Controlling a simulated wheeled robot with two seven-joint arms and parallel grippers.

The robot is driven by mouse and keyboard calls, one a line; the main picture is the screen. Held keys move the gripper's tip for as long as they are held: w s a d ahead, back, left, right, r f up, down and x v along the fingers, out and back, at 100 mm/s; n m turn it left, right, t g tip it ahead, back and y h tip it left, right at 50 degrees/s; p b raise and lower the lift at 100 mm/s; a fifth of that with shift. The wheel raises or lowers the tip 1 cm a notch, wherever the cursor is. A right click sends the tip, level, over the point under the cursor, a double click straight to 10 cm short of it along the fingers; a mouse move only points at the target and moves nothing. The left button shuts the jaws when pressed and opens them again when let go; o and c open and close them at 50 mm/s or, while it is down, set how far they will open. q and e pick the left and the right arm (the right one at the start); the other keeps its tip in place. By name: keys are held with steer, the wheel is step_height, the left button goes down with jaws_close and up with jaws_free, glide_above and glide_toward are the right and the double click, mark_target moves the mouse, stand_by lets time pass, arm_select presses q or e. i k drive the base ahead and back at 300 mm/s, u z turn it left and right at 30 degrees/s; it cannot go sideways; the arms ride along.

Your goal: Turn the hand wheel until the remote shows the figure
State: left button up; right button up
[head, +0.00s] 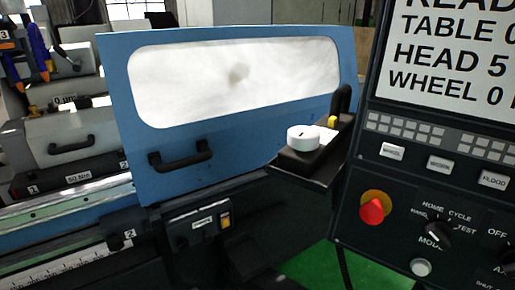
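A white round knob (303,138) with a dark mark on top sits on a small black box (300,160) on a shelf; it looks like a hand wheel, though I cannot be sure. A yellow button (332,121) is on the same box. At the right a dark control panel (350,190) carries a screen (440,60). Its lines read "TABLE 0", "HEAD 5" and "WHEEL 0", cut off at the right edge. I cannot tell whether this panel is the remote. Neither of my grippers is in view.
A blue guard door (230,170) with a clouded window and black handle (181,158) fills the middle. A red emergency knob (375,208) and a mode switch (437,232) are on the panel. A small black box with an orange switch (225,220) sits below the door.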

mark_target(301, 137)
steer(key=u, duration=0.7)
steer(key=k, duration=1)
steer(key=u, duration=0.15)
